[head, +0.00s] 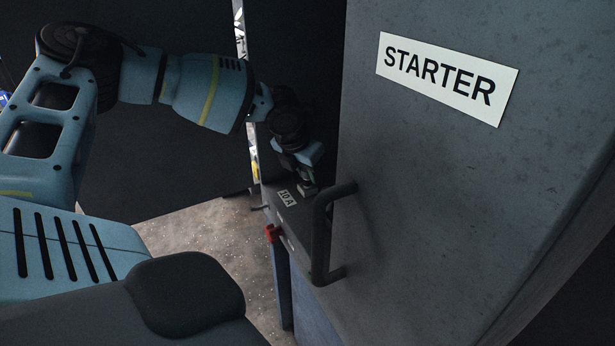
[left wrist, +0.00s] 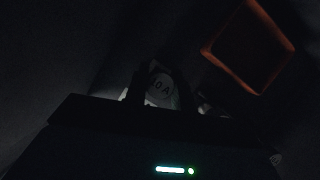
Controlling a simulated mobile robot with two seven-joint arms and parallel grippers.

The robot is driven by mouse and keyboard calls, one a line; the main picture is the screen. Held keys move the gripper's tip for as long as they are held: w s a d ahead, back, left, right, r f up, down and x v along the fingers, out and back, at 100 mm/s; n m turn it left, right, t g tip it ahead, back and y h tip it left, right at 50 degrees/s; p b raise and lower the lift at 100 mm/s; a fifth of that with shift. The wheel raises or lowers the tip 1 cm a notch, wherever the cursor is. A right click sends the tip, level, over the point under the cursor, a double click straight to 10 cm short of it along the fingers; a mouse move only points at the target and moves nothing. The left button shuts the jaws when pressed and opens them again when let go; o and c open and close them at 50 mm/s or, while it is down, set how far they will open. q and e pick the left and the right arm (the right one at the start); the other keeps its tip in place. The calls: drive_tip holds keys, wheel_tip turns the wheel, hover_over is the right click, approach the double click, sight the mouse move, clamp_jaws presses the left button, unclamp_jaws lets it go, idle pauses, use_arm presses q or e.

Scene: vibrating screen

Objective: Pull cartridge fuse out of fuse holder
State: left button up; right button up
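My left gripper (head: 305,188) reaches down inside the dark cabinet, behind the edge of the door marked STARTER (head: 430,150). A small pale label reading 10A (head: 287,197) is beside the gripper's tip. In the left wrist view, a pale piece with letters ending in "0 A" (left wrist: 160,88) shows between the two dark fingers of the left gripper (left wrist: 160,97). The view is too dark to tell whether the fingers touch it, or whether it is the fuse or the label. The fuse holder cannot be made out. My right gripper is not in view.
A dark bar handle (head: 320,235) sticks out from the door, close to my left gripper. A small red part (head: 273,233) is on the cabinet's front edge below. An orange-rimmed box shape (left wrist: 248,47) stands at the upper right in the left wrist view.

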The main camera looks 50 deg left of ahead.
use_arm(q)
drive_tip(key=c, duration=0.3)
drive_tip(key=shift+c, duration=0.2)
